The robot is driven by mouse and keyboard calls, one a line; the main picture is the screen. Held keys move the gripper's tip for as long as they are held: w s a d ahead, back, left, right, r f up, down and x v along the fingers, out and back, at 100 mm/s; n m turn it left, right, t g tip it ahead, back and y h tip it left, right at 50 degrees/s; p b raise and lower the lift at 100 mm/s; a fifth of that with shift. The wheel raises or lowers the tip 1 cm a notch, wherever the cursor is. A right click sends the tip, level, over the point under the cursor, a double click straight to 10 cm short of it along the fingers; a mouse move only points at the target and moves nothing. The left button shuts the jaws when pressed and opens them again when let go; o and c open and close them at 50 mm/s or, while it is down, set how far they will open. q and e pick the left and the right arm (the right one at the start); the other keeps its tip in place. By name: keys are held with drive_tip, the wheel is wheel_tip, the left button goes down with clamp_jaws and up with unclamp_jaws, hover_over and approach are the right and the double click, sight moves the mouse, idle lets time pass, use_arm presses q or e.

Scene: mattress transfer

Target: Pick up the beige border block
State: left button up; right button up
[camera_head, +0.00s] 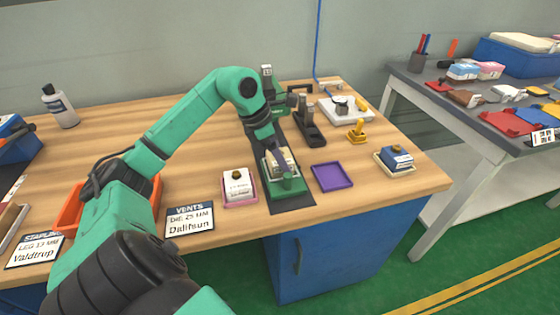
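My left gripper (277,160) reaches down at the middle of the table, over a green tray (287,190) on a dark mat. A small pale beige block (287,157) shows at the gripper, partly hidden by it. I cannot tell whether the fingers are closed on the block or only around it, nor whether it touches the tray. A blue block (397,156) sits on a beige tray to the right. My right gripper is not in view.
An empty purple tray (332,177) lies right of the mat. A yellow stamp-like tool (357,130) and a black fixture (307,125) stand behind. An orange bin (72,212) and label cards (190,221) are at left. A grey side table (480,125) holds more pieces.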

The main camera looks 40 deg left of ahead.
use_arm(q)
drive_tip(key=c, duration=0.8)
wheel_tip(320, 180, up, 20)
drive_tip(key=p, duration=0.7)
